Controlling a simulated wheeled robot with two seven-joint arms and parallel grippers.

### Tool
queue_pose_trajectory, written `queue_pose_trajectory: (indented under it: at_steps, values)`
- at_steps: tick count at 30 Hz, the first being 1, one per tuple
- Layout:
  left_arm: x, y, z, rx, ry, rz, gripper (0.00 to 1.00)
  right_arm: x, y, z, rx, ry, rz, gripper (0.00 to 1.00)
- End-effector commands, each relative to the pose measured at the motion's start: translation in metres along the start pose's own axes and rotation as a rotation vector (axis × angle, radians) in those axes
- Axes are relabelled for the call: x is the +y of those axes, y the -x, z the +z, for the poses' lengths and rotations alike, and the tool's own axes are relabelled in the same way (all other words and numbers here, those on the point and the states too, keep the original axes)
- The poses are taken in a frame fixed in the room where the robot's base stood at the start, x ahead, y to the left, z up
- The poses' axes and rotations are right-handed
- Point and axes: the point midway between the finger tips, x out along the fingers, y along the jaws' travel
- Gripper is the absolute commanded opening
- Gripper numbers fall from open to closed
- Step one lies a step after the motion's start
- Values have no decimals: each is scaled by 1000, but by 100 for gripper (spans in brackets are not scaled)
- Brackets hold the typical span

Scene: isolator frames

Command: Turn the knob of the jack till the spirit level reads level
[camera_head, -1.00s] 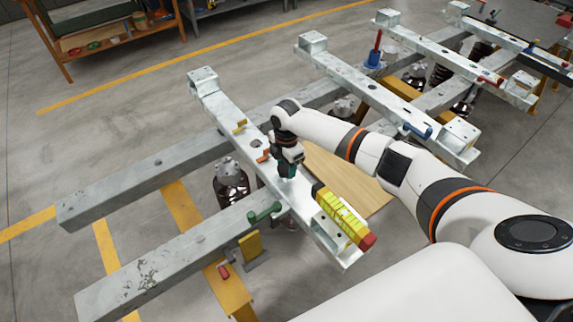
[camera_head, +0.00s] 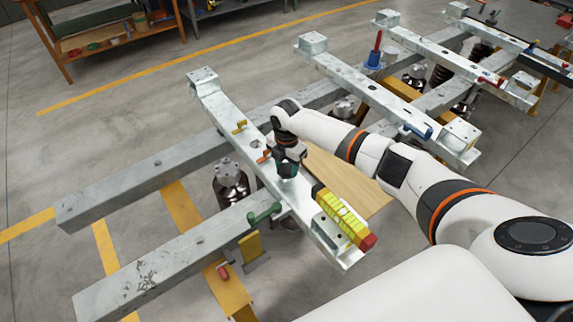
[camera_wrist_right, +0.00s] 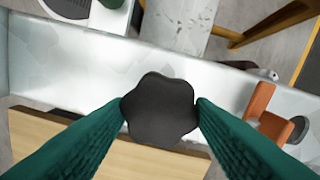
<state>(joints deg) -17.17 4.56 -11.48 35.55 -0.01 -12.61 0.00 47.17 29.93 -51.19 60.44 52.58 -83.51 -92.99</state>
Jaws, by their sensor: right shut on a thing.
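A black lobed knob (camera_wrist_right: 160,108) sits between the two green fingers of my right gripper (camera_wrist_right: 161,110) in the right wrist view. The fingers are shut on it from both sides. In the head view my right gripper (camera_head: 287,172) points down over the nearest metal crossbeam (camera_head: 228,112) and hides the knob. My left gripper is out of view.
An orange handle (camera_wrist_right: 262,112) on the beam is close to the right finger. A green clamp (camera_head: 265,213) and a yellow clamp (camera_head: 240,126) are also on the frame. A wooden board (camera_head: 345,180) lies below. More crossbeams stand at the back right.

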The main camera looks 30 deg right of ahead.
Motion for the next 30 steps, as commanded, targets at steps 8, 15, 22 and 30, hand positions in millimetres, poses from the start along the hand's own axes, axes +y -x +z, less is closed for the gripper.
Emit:
queue_pose_trajectory:
  at_steps: [8, 15, 22, 30]
  values:
    - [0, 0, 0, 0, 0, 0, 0, -3, 4, -2, 3, -2, -10, 71]
    - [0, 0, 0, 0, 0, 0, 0, -2, 3, -1, 2, -1, -6, 71]
    - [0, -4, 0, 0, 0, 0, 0, -2, 30, -1, 3, 0, -9, 71]
    - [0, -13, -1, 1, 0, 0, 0, -2, 88, -1, 3, -1, -10, 71]
